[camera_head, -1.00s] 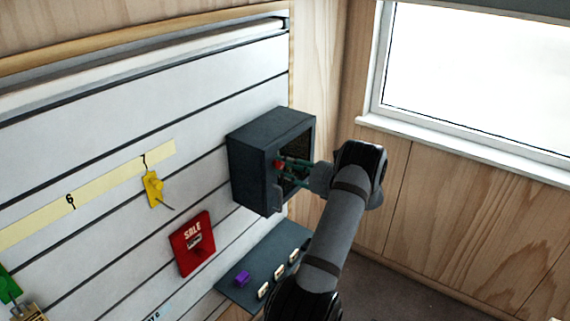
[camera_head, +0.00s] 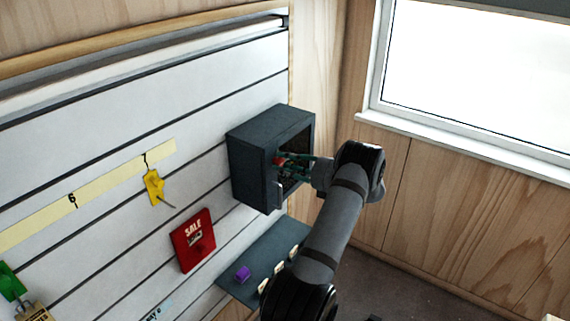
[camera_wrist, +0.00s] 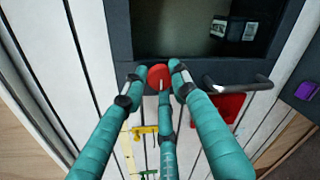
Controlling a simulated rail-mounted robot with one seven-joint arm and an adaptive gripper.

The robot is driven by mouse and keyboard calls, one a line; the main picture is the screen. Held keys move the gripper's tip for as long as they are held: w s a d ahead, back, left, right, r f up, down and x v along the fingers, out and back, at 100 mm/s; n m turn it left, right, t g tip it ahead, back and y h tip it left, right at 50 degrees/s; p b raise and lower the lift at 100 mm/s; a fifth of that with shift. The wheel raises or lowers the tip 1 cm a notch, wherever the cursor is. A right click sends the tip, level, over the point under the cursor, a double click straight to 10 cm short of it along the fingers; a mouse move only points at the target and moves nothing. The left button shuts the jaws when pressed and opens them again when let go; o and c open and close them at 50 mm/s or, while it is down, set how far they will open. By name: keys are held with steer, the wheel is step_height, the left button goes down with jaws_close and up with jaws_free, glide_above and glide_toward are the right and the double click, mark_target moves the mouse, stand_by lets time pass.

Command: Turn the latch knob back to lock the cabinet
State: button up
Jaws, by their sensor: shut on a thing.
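The dark grey cabinet (camera_head: 252,165) is mounted on the slatted wall, its dark front window facing my arm. The latch knob is red and sits on the cabinet's front frame; it shows in the head view (camera_head: 281,161) and in the wrist view (camera_wrist: 158,76). My gripper (camera_head: 290,163) has teal fingers, and they are closed around the knob in the wrist view (camera_wrist: 160,82), two from the sides and one from below. The fingers partly cover the knob. A white line is visible on the knob's face. A bar handle (camera_wrist: 240,84) is beside the knob on the cabinet front.
A red SALE sign (camera_head: 193,240) and a yellow hook piece (camera_head: 154,187) hang on the wall to the left. Below the cabinet, a grey shelf (camera_head: 240,284) carries a purple block (camera_head: 243,273) and several small pale items. Open room lies right of the cabinet, towards the window.

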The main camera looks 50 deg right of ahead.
steer(key=o, duration=1.2)
steer(key=shift+c, duration=0.2)
steer(key=s+r, duration=0.1)
steer(key=s, duration=1.1)
steer(key=shift+d+r, duration=0.2)
steer(key=shift+r, duration=0.1)
steer(key=shift+w, duration=0.1)
steer(key=w, duration=0.4)
steer(key=w+f, duration=0.1)
steer(key=w, duration=0.7)
steer(key=shift+a+f, duration=0.15)
steer(key=shift+f, duration=0.2)
